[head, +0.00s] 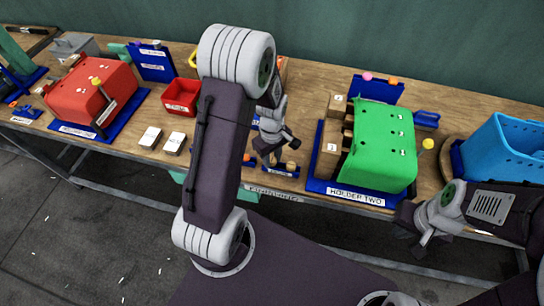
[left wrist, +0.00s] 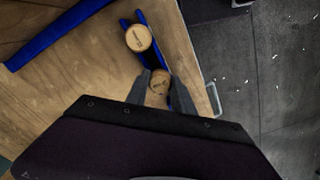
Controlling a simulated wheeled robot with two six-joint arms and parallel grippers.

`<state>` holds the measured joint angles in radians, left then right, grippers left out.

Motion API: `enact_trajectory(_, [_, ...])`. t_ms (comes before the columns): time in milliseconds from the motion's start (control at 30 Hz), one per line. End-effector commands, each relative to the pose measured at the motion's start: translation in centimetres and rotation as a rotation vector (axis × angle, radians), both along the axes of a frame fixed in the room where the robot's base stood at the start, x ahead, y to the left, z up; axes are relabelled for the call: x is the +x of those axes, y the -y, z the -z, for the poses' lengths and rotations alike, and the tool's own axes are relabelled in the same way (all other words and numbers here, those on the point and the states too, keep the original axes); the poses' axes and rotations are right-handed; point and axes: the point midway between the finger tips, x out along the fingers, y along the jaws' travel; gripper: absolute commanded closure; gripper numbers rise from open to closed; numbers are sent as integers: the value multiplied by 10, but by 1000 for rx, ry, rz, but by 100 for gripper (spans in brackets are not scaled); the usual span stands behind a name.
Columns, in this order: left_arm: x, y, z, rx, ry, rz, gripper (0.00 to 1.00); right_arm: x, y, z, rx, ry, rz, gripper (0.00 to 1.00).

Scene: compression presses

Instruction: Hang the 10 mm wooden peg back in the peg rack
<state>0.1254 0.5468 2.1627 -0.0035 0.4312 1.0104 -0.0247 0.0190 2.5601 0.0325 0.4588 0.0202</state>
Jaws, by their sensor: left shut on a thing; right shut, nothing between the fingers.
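The blue peg rack (head: 281,172) is a small stand at the table's front edge; it also shows in the left wrist view (left wrist: 126,27). One wooden peg (head: 292,166) with a round, marked top (left wrist: 138,38) stands at the rack. My left gripper (head: 271,158) is shut on another wooden peg (left wrist: 159,86), at the rack's other end. I cannot tell whether the held peg is seated in the rack or just above it. The lettering on the peg tops is too small to read. My right gripper (head: 424,238) is shut and empty, in front of the table at right.
A green press cover (head: 385,150) on a blue base labelled "HOLDER TWO" stands right of the rack. A red cover (head: 88,95), white blocks (head: 174,143) and a red bin (head: 181,95) are at left. A blue crate (head: 505,148) is at far right.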

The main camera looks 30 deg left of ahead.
Motion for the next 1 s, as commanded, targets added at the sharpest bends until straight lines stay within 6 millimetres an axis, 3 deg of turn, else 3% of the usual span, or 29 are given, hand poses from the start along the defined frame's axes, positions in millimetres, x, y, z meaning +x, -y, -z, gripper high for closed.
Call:
enact_trajectory(467, [0,0,1,0,0,0,100,0,0,1,0,0,0,100])
enact_trajectory(500, [0,0,1,0,0,0,60,0,0,1,0,0,0,100])
enact_trajectory(567, [0,0,1,0,0,0,46,0,0,1,0,0,0,100])
enact_trajectory(867, [0,0,0,0,0,0,46,0,0,1,0,0,0,100])
enact_trajectory(1000, [1,0,-18,1,6,0,46,0,0,0,0,0,0,100])
